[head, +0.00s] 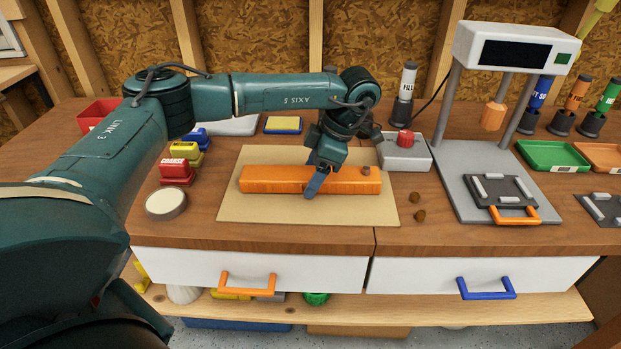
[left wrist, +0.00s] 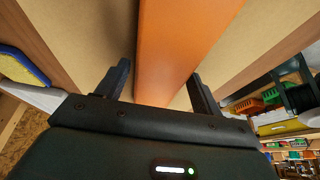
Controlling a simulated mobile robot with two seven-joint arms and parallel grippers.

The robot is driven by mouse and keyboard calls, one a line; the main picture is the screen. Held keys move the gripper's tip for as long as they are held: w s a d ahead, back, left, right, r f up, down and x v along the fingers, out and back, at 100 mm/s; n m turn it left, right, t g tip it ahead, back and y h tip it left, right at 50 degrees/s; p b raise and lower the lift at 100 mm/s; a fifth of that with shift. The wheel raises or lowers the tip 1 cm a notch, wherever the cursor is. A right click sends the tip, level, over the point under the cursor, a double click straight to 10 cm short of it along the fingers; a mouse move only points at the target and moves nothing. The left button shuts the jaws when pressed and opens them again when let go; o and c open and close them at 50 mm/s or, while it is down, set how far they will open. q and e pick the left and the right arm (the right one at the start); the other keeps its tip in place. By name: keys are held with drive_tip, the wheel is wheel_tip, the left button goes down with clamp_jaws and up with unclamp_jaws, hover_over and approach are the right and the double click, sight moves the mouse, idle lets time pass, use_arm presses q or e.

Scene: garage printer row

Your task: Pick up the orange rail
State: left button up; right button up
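The orange rail (head: 268,181) lies flat on a tan mat (head: 290,211) in the middle of the workbench. My left gripper (head: 316,188) points down over the rail near its middle, with a finger on the near side. In the left wrist view the rail (left wrist: 172,45) runs between the two fingers (left wrist: 158,70). The fingers are apart, one on each side of the rail, with narrow gaps showing. The gripper is open. A small brown piece (head: 366,171) sits at the rail's right end. My right gripper is not in view.
Two brown knobs (head: 419,215) lie right of the mat. A grey box with a red button (head: 405,139) stands behind them, beside a press-like stand (head: 482,177). Red and yellow blocks (head: 176,171) and a round tin (head: 166,203) are on the left. The mat's front is clear.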

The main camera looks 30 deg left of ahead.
use_arm(q)
drive_tip(key=c, duration=1)
drive_tip(key=shift+r, duration=0.1)
